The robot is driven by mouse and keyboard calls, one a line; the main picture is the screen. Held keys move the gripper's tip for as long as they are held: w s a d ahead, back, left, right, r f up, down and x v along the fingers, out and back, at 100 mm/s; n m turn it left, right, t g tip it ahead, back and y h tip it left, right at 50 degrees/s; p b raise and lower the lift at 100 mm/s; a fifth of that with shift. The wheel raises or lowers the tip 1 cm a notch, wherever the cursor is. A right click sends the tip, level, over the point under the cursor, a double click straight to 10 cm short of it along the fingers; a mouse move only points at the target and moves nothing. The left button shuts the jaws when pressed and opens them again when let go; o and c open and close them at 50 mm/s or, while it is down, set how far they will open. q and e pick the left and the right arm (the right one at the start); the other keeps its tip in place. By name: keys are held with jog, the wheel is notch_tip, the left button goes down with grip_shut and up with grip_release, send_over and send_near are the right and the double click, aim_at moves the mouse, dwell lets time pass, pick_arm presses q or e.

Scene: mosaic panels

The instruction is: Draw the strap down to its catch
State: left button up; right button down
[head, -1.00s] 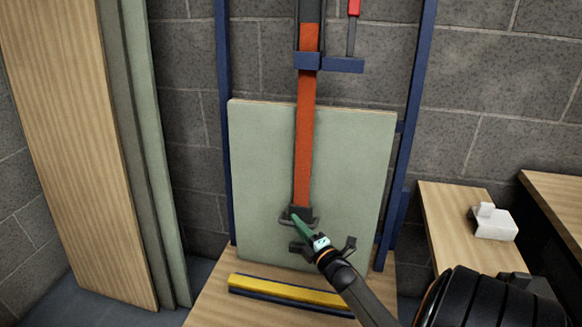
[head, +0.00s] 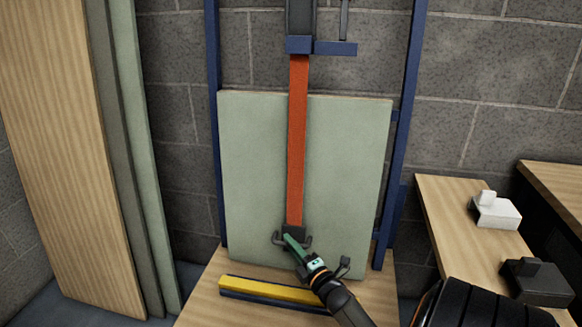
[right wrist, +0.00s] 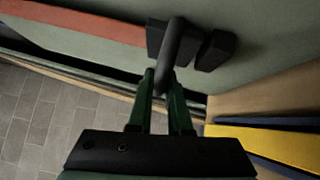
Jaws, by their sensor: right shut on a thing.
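The orange strap (head: 298,140) hangs taut from a blue bracket over the pale green panel (head: 245,170). Its lower end carries a dark end piece (head: 294,231) with a grey pull bar. My right gripper (head: 290,240) has its green fingers shut on this bar, low on the panel. In the right wrist view the fingers (right wrist: 168,88) close around the grey bar (right wrist: 173,50), with the strap (right wrist: 75,22) behind it. A dark prong (head: 344,264), apparently part of the catch, shows just right of the gripper; the rest is hidden behind it. My left gripper is not in view.
A yellow bar (head: 270,289) lies on the wooden base below the panel. Blue posts (head: 401,130) flank the panel. Boards (head: 60,150) lean at the left. A white block (head: 495,211) and a black block (head: 538,283) sit on a bench at the right.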

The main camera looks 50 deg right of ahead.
jog(key=shift+f, duration=0.25)
jog(key=c, duration=1)
grip_release()
jog(key=shift+f, duration=0.1)
jog(key=shift+c, duration=0.2)
jog(key=shift+o, duration=1)
pick_arm(q)
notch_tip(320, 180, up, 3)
jog(key=p, duration=0.3)
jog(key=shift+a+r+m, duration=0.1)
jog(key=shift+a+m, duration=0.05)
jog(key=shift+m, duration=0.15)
pick_arm(e)
jog(key=v, duration=1.2)
jog(key=shift+s+a, duration=0.15)
jog(key=shift+s, duration=0.1)
